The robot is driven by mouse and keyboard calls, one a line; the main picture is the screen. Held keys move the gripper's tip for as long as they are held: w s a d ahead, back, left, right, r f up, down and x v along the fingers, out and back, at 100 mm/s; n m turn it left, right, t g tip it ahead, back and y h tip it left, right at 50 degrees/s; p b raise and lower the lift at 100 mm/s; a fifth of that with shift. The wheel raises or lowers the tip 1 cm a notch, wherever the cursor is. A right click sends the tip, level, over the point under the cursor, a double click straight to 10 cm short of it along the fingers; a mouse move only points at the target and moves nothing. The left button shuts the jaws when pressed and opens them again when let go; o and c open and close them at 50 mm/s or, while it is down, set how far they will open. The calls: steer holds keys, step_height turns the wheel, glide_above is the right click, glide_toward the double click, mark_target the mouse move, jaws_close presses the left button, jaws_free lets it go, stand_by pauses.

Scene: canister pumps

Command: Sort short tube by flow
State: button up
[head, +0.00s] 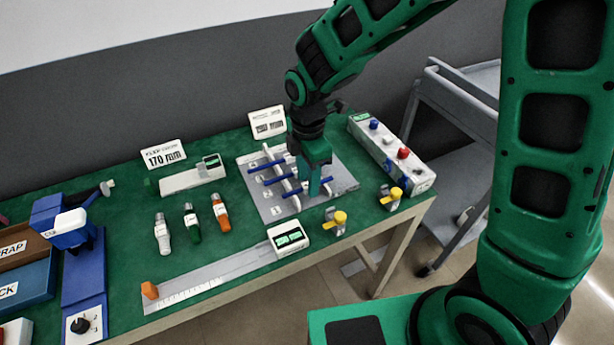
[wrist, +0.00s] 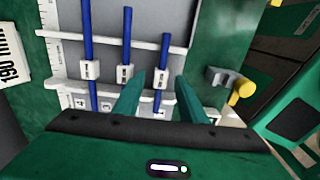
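Three blue tubes of differing length lie in a grey rack (head: 262,198) with white crossbars. In the wrist view they are the long left tube (wrist: 88,30), the middle tube (wrist: 126,45) and the shortest-looking right tube (wrist: 164,55), each with a small white tag. My gripper (head: 312,190) is low over the rack's right part. In the wrist view my gripper (wrist: 158,78) is open, with its green fingers either side of the right tube's line. No grip on it shows; whether the fingers touch it I cannot tell. A sign (head: 164,155) reads 170 mm.
Left are a brown bin (head: 20,248), a blue bin (head: 28,287) and a blue press-like device (head: 75,235). A ruler track (head: 200,288) lies along the front. A button box (head: 390,152) and yellow-knobbed fixtures (head: 340,218) are right.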

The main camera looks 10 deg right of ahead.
step_height(320, 180, up, 11)
steer(key=shift+f, duration=0.15)
stand_by(0.4)
steer(key=shift+w, duration=0.1)
steer(key=s+d+r+m, duration=0.25)
steer(key=d+m, duration=0.35)
steer(key=d, duration=0.4)
steer(key=s+d+r+m, duration=0.1)
steer(key=s+d+m, duration=0.2)
steer(key=d+m, duration=0.5)
steer(key=s+d+f+m, duration=0.1)
steer(key=s+d+m, duration=1.3)
steer(key=s+d, duration=0.1)
steer(key=shift+s, duration=0.85)
steer(key=shift+f, duration=0.1)
